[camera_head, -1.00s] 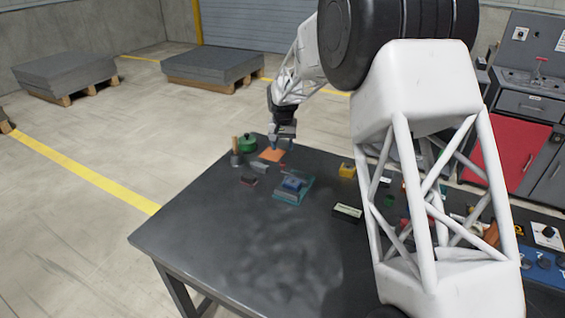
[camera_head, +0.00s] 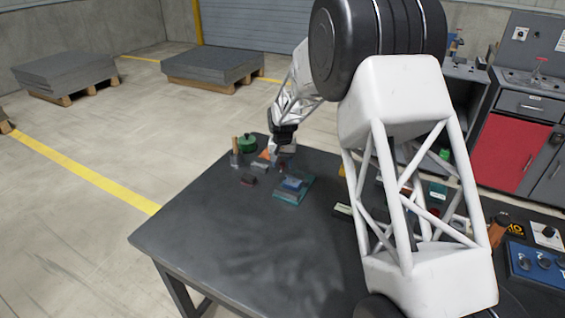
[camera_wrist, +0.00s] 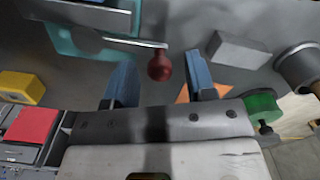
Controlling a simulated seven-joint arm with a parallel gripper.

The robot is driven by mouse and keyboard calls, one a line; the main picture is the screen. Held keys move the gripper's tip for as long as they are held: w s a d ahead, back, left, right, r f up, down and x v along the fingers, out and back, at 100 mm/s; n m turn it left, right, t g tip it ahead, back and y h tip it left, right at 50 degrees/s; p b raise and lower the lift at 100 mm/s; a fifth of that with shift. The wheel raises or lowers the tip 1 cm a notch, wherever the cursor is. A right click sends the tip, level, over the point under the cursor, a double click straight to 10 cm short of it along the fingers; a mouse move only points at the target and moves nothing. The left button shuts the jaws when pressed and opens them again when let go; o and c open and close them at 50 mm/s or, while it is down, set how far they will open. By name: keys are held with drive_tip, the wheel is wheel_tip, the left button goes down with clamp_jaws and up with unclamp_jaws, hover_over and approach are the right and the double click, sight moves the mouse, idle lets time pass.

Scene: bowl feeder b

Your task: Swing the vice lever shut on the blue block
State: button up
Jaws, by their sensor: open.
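The vice (camera_head: 291,187) stands on a teal base on the dark table, with the blue block (camera_head: 293,182) small at its top. In the wrist view the teal base (camera_wrist: 62,40) is at upper left. A thin metal lever (camera_wrist: 132,42) reaches right from it and ends in a dark red ball knob (camera_wrist: 159,66). My gripper (camera_wrist: 160,60) is open, its two blue-grey fingers on either side of the knob in the picture. Contact with the knob cannot be told. In the head view my gripper (camera_head: 283,153) is just behind the vice.
A yellow block (camera_wrist: 20,87) is at left. The table's front left (camera_head: 215,235) is clear.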

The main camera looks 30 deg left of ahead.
drive_tip(key=c, duration=0.9)
drive_tip(key=shift+w+m, duration=0.2)
drive_tip(key=shift+m, duration=0.1)
drive_tip(key=shift+w+d+m, duration=0.1)
drive_tip(key=shift+w+m, duration=0.65)
drive_tip(key=shift+m, duration=0.45)
drive_tip(key=w+m, duration=0.1)
drive_tip(key=m, duration=0.1)
drive_tip(key=w+d+m, duration=0.1)
drive_tip(key=m, duration=0.1)
drive_tip(key=shift+w+d, duration=0.15)
drive_tip(key=shift+w, duration=0.15)
drive_tip(key=w+d+m, duration=0.1)
drive_tip(key=m, duration=0.3)
drive_tip(key=shift+w+d, duration=0.35)
drive_tip(key=shift+w+d+r+m, duration=0.1)
drive_tip(key=shift+w+d+m, duration=0.2)
drive_tip(key=shift+d+m, duration=0.45)
drive_tip(key=shift+w+d+m, duration=0.25)
drive_tip(key=shift+d+m, duration=0.1)
drive_tip(key=shift+m, duration=0.8)
